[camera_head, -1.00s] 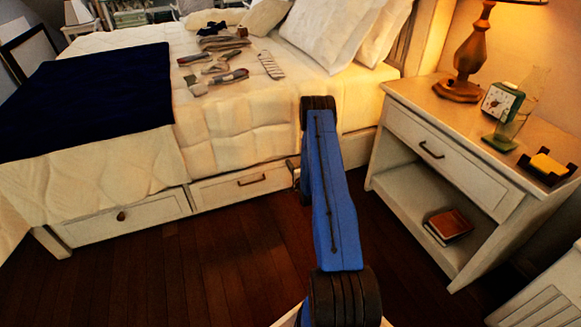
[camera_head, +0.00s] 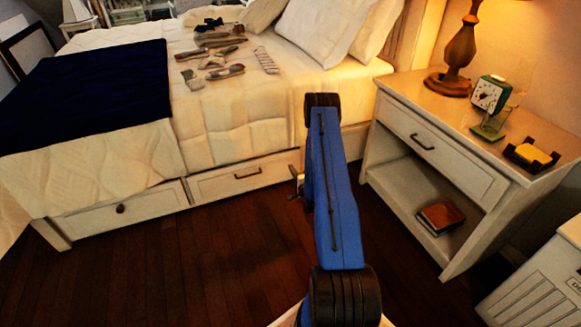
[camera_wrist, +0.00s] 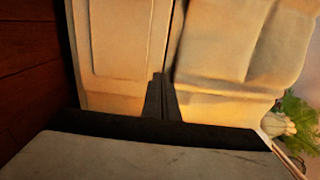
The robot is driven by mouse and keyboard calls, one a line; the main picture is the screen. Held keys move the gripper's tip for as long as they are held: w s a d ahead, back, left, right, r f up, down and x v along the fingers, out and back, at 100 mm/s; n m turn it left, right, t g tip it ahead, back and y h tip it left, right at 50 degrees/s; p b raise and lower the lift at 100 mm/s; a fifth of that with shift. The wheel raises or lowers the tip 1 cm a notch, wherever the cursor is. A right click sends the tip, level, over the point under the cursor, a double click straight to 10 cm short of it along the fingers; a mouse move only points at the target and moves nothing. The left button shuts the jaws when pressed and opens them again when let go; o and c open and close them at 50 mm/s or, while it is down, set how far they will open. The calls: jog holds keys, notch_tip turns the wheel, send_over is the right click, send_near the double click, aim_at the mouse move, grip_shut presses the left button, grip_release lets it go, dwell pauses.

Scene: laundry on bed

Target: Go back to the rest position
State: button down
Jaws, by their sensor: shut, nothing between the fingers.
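My blue arm reaches forward over the floor in the head view, toward the front side of the bed (camera_head: 245,146). A small part of my gripper (camera_head: 297,181) shows left of the arm, in front of the bed's drawer side; the fingers are mostly hidden there. In the wrist view my gripper (camera_wrist: 160,86) is shut and empty, its dark fingers together. Beyond them are a pale drawer front (camera_wrist: 118,48) and cream bedding (camera_wrist: 222,50).
A nightstand (camera_head: 445,160) with a lamp (camera_head: 459,50), green clock (camera_head: 489,93) and yellow-topped holder (camera_head: 533,157) stands right of the arm. A white box (camera_head: 535,285) is at lower right. Several socks or garments (camera_head: 222,55) and a navy blanket (camera_head: 90,95) lie on the bed. Floor is clear at lower left.

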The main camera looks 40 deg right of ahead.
jog(key=shift+v, duration=1.8)
jog(key=shift+w+r, duration=0.1)
